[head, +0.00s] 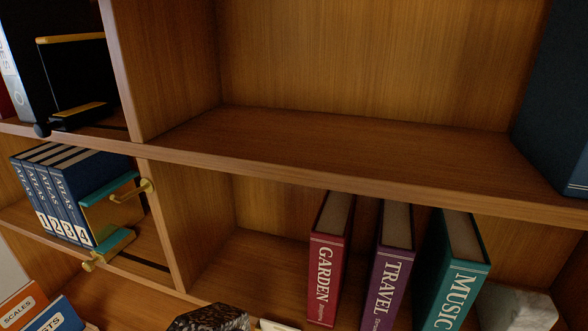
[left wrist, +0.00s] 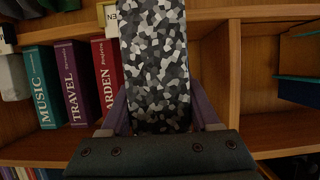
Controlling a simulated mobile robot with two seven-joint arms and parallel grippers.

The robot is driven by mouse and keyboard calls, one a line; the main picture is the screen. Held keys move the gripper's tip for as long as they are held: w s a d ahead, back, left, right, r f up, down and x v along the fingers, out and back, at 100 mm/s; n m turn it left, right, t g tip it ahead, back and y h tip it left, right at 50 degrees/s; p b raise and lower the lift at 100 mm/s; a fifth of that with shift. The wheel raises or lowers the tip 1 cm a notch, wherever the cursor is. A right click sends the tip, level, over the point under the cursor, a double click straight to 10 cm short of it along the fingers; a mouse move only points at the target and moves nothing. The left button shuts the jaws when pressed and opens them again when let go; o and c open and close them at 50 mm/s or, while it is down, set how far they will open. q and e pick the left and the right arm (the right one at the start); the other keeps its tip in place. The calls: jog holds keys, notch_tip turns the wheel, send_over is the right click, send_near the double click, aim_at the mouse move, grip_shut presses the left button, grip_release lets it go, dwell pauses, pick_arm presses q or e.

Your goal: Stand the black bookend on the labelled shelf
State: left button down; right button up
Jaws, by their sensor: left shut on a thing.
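The black bookend, a black block mottled with grey and white, shows its top at the bottom edge of the head view (head: 210,318). It fills the upper middle of the left wrist view (left wrist: 155,60). My left gripper (left wrist: 158,108) is shut on it, a finger on each side. In the head view it appears in front of the lower bay, left of the red GARDEN book (head: 328,255). A pale label (head: 275,325) shows in part beside it; the left wrist view shows label letters (left wrist: 110,14). Whether the bookend touches the shelf is hidden. My right gripper is out of view.
Purple TRAVEL (head: 390,265) and teal MUSIC (head: 455,270) books lean right of GARDEN, then a pale marble block (head: 515,308). Floor left of GARDEN looks clear. A black-and-gold bookend (head: 75,75) stands upper left.

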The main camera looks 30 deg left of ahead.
pick_arm(q)
jog(key=w+a+b, duration=0.1)
jog(key=w, duration=0.4)
jog(key=w+a+b, duration=0.1)
jog(key=w+b, duration=0.1)
jog(key=w, duration=0.3)
jog(key=w+a+b, duration=0.1)
jog(key=w, duration=0.4)
jog(key=shift+a+r, duration=0.1)
jog(key=shift+a, duration=0.25)
jog(key=shift+w+a+b, duration=0.15)
jog(key=shift+w+b, duration=0.25)
jog(key=shift+w, duration=0.25)
jog(key=shift+w+a+b, duration=0.15)
jog(key=shift+w+b, duration=0.25)
jog(key=shift+w, duration=0.2)
jog(key=shift+f+b, duration=1.05)
jog(key=shift+f, duration=0.05)
